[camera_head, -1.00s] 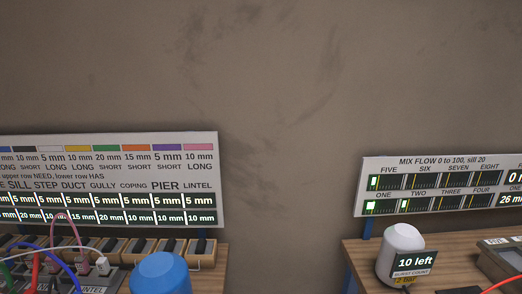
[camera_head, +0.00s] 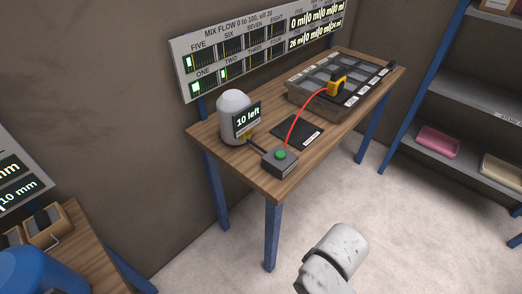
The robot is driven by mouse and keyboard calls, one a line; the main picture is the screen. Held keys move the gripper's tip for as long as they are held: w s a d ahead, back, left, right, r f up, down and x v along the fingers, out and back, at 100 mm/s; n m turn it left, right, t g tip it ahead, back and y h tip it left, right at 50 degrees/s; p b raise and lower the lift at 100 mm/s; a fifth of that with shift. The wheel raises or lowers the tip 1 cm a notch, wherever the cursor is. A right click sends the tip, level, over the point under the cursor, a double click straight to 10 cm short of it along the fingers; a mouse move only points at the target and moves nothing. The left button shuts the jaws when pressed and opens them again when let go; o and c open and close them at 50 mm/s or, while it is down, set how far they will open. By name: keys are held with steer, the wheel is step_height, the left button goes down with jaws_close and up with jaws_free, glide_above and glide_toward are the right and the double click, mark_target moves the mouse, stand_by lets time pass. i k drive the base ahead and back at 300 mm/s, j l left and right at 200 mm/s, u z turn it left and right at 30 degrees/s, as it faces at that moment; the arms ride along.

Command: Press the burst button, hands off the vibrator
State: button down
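A small grey box with a round green button (camera_head: 281,154) sits at the front left of the wooden table (camera_head: 240,172); I take it to be the burst button. A dark cable runs from it to a white domed unit (camera_head: 234,112), whose display reads "10 left". A yellow and black hand tool (camera_head: 338,83), probably the vibrator, stands on the grey compartment tray (camera_head: 312,100), with a red cord running to the button box's area. A white rounded arm link of mine shows at the bottom. My gripper is not in view, so its state is hidden.
A black mat (camera_head: 297,133) lies between the button box and the tray. The MIX FLOW panel (camera_head: 255,50) is behind the table. Another bench (camera_head: 85,262) is at lower left, and blue-post shelves (camera_head: 462,124) are at right. The floor in front is clear.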

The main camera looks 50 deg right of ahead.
mark_target(279, 155)
steer(key=i+j, duration=0.25)
steer(key=j, duration=0.15)
steer(key=i+j, duration=0.25)
steer(key=j, duration=0.15)
steer(key=z, duration=1.65)
